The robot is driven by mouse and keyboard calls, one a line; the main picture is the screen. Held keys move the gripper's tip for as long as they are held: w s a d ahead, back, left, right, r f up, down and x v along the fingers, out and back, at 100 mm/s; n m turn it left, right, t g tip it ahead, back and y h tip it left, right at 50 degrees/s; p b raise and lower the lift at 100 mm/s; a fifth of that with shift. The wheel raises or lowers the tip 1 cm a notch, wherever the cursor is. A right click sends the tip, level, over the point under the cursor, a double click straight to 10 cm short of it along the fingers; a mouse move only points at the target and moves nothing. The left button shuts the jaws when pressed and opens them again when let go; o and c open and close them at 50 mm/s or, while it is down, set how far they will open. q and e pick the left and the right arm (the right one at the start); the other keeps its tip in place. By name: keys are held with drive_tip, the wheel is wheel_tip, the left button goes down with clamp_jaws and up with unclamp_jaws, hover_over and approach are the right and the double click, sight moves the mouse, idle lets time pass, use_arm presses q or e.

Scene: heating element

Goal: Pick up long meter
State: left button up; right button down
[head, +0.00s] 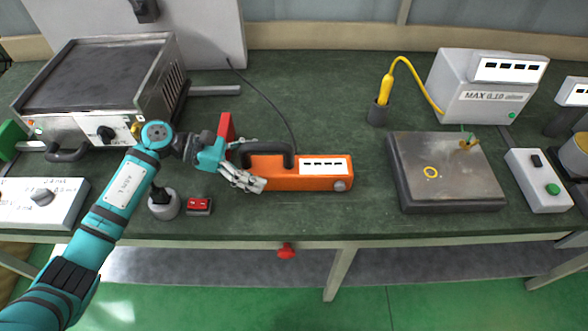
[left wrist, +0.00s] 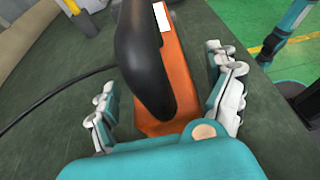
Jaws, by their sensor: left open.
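The long meter is an orange box (head: 310,178) with a black handle and a white display, lying on the green table. In the left wrist view its orange body (left wrist: 176,70) and black handle (left wrist: 140,60) run between the fingers. My left gripper (head: 245,175) is at the left end of the meter. In the left wrist view the left gripper (left wrist: 170,95) is open, with one finger on each side of the meter and gaps beside it. The left end of the meter is partly hidden by the gripper in the head view. My right gripper is not in view.
A hot plate unit (head: 100,75) stands at the back left. A dark metal plate (head: 445,170) lies right of the meter, with a yellow probe (head: 386,88) behind it. A small red-topped block (head: 199,206) sits near the front edge. Table between meter and plate is clear.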

use_arm(q)
drive_tip(key=shift+x, duration=0.8)
drive_tip(key=c, duration=1.8)
